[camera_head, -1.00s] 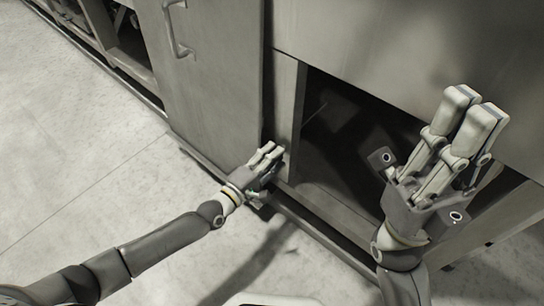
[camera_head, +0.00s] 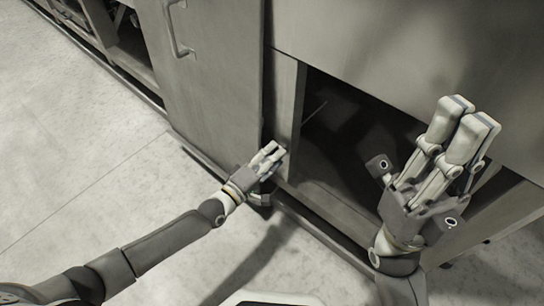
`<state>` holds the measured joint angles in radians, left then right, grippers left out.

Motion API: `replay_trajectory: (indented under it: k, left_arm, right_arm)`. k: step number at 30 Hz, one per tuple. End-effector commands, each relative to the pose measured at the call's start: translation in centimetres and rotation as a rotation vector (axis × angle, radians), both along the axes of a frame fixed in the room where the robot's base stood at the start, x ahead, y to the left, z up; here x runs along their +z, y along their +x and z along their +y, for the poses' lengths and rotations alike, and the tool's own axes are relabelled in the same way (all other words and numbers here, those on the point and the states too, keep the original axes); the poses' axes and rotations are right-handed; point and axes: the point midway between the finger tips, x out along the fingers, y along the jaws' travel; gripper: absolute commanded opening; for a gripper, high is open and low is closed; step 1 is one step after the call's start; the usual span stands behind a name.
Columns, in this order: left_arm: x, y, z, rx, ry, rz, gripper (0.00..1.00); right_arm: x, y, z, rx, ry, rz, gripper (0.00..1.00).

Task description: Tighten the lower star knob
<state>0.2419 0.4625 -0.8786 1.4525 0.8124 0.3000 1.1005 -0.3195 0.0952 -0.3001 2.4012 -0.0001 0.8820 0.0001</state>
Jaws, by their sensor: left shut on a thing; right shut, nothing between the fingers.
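My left gripper (camera_head: 268,158) is low at the edge of the metal cabinet, by the narrow post between the closed door and the dark opening. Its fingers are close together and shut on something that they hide. The lower star knob cannot be made out; a small dark part with a bit of green (camera_head: 262,197) shows just below the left gripper's wrist, and I cannot tell what it is. My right gripper (camera_head: 470,115) is shut and empty, raised in front of the cabinet's upper panel at the right.
The closed cabinet door (camera_head: 205,75) with a bar handle (camera_head: 179,30) is left of the post (camera_head: 284,110). A dark open compartment (camera_head: 350,140) lies between the two grippers. A base rail (camera_head: 325,235) runs along the bottom. The pale floor (camera_head: 80,160) is clear at left.

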Motion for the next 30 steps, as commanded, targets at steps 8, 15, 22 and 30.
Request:
replay_trajectory:
  k: [8, 15, 22, 30]
  left_arm:
    - [-0.1, -0.1, 0.0, -0.001, -0.001, 0.002, 0.63]
    - [-0.1, -0.1, 0.0, -0.001, 0.000, 0.002, 0.63]
    - [-0.2, -2.2, 1.5, -0.001, 0.002, 0.004, 0.63]
    - [-0.2, -6.8, 4.9, -0.001, 0.002, 0.005, 0.63]
  right_arm:
    - [0.0, 0.0, 0.0, 0.000, -0.001, 0.001, 0.00]
    - [0.3, -0.1, 0.0, 0.000, -0.001, -0.009, 0.00]
    - [0.2, -0.1, 0.0, 0.000, -0.001, -0.007, 0.00]
    - [0.2, -0.1, 0.0, 0.001, -0.002, -0.005, 0.00]
